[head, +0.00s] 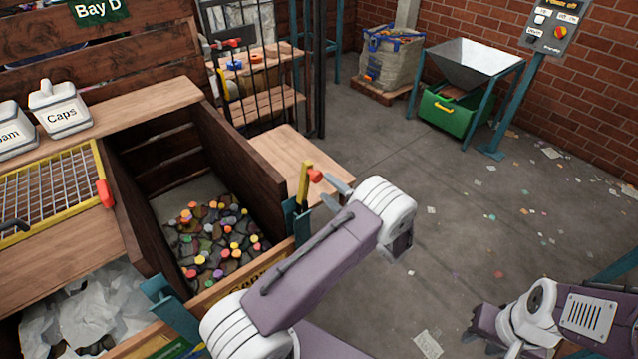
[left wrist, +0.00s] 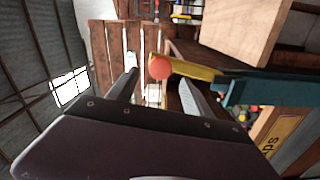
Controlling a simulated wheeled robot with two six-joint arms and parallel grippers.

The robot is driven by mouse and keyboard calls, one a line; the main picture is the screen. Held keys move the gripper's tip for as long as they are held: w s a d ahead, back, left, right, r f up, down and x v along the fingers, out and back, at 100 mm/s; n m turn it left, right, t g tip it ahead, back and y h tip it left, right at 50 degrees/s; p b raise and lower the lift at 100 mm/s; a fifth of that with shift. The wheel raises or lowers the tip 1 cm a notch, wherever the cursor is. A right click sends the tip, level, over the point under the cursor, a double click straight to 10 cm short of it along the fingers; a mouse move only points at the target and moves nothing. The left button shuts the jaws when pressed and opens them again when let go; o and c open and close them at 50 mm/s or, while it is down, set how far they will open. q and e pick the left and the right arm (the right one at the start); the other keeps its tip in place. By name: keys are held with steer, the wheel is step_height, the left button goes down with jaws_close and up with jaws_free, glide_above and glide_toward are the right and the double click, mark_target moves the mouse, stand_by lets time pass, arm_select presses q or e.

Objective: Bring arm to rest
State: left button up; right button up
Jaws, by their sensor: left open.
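My left arm (head: 315,265) reaches up and to the right across the head view. Its left gripper (head: 338,193) points left towards a red knob (head: 316,176) on a yellow lever (head: 304,187) at the bin's corner. In the left wrist view the two fingers of the left gripper (left wrist: 160,97) stand wide apart with nothing held. The red knob (left wrist: 160,68) shows between and past the fingertips, apparently clear of them.
A wooden bin (head: 248,170) of coloured caps stands left of the arm, with teal brackets (head: 163,298) at its front. Left are a yellow-framed grate (head: 97,160) and a Caps tub (head: 60,112). A green crate (head: 447,118) sits under a hopper. The floor between is mostly free.

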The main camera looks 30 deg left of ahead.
arm_select(q)
steer(key=shift+v, duration=1.25)
